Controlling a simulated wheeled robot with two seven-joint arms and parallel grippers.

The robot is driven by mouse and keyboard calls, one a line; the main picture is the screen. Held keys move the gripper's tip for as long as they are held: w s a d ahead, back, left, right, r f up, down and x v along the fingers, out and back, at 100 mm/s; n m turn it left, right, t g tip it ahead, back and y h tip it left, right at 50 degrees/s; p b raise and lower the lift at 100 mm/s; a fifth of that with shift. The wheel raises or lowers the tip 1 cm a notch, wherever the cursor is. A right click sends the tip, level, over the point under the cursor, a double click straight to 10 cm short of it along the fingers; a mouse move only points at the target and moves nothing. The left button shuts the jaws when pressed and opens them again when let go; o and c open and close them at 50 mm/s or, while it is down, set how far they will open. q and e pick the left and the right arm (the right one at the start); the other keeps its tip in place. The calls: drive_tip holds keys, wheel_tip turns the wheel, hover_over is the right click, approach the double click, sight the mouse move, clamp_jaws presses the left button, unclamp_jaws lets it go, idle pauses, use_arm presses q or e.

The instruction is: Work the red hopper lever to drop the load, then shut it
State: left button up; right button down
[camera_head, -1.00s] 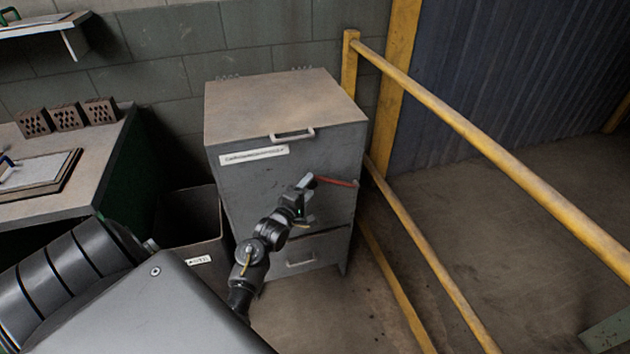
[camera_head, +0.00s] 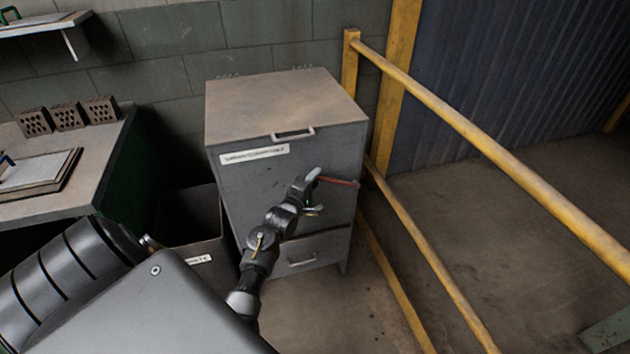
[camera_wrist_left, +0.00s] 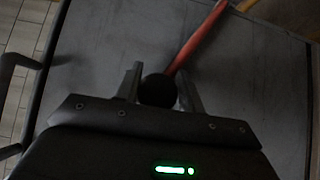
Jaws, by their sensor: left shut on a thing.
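The grey metal hopper (camera_head: 235,190) stands against the wall, with a flat top and a white label on its front. The red lever (camera_head: 338,181) sticks out across the right part of its front face. My left gripper (camera_head: 313,176) is at the lever's left end. In the left wrist view the red lever (camera_wrist_left: 196,42) runs down to a dark round knob (camera_wrist_left: 158,90). The left gripper (camera_wrist_left: 160,88) is shut on that knob, one finger on each side. My right gripper is not in view.
A dark bin (camera_head: 195,228) stands left of the hopper. A workbench (camera_head: 95,185) with perforated bricks (camera_head: 68,116) is at the left. A yellow railing (camera_head: 480,145) runs along the right. Bare floor lies in front of the hopper.

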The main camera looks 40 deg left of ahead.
use_arm(q)
drive_tip(key=shift+w+d+r, duration=0.1)
drive_tip(key=shift+r, duration=0.1)
clamp_jaws()
